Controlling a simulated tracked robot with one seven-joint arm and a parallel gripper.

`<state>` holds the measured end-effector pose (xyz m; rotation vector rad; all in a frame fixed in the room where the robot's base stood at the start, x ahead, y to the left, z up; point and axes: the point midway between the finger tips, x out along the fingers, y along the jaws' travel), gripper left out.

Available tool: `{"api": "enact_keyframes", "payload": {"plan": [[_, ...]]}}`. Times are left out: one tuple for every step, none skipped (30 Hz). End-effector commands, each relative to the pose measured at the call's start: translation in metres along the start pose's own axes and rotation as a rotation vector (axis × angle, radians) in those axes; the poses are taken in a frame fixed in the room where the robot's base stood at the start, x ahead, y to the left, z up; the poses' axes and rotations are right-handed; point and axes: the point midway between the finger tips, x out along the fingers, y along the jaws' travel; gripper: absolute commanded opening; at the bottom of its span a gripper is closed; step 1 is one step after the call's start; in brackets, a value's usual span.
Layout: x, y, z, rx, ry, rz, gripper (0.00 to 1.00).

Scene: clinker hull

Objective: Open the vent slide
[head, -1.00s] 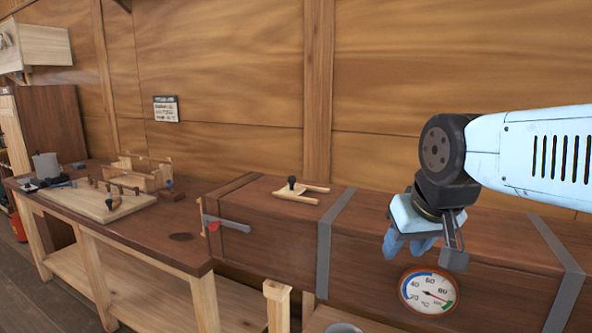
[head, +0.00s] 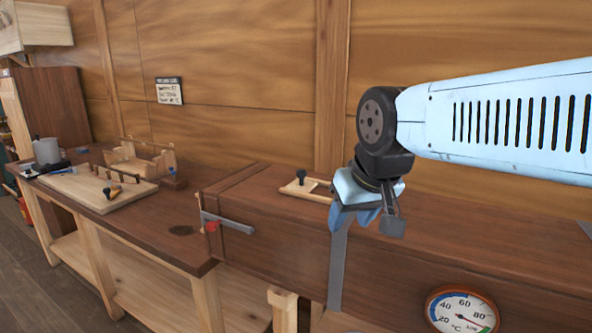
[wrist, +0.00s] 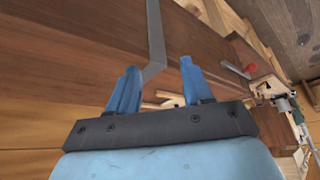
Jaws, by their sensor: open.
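The vent slide is a pale wooden frame (head: 310,190) with a black knob (head: 301,177), lying on top of the long dark-wood box (head: 275,204). The knob stands toward the frame's left end. My gripper (head: 353,218) hangs over the box just right of the slide and hides part of the frame's right end. Its blue fingers are apart and empty. In the wrist view the open fingers (wrist: 160,72) have a grey strap beyond them. Pale wood (wrist: 165,100), probably the slide's frame, shows partly behind them; the knob is not clear there.
A red-knobbed lever (head: 226,222) sits on the box's left end. A round dial gauge (head: 462,312) is on its front. A workbench (head: 140,220) with a wooden board and small fittings stands left. The wall (head: 240,80) rises behind. The box top right of my gripper looks clear.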

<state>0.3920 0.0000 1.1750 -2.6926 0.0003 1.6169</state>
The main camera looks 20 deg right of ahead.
Motion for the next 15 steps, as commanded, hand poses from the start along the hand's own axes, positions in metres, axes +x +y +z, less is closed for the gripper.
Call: {"api": "enact_keyframes", "payload": {"plan": [[-0.001,0.0,-0.003,0.002,-0.002,-0.002,0.55],[-0.002,0.0,-0.006,0.005,-0.006,-0.003,0.56],[-0.004,0.0,-0.01,0.009,-0.014,-0.006,0.56],[-0.005,0.001,-0.014,0.013,-0.023,-0.009,0.56],[-0.006,0.001,-0.02,0.019,-0.03,-0.012,0.56],[-0.009,-0.008,-0.028,0.028,-0.045,-0.017,0.56],[-0.011,-0.01,-0.035,0.034,-0.056,-0.021,0.56],[-0.012,-0.01,-0.044,0.042,-0.069,-0.026,0.56],[-0.015,-0.009,-0.055,0.053,-0.088,-0.033,0.56],[-0.017,-0.009,-0.063,0.062,-0.103,-0.039,0.56],[-0.018,-0.008,-0.072,0.07,-0.117,-0.044,0.56],[-0.02,-0.007,-0.084,0.08,-0.137,-0.05,0.56],[-0.021,-0.006,-0.092,0.088,-0.152,-0.055,0.56],[-0.022,-0.005,-0.101,0.097,-0.165,-0.06,0.56],[-0.024,-0.004,-0.113,0.107,-0.184,-0.067,0.56]]}}
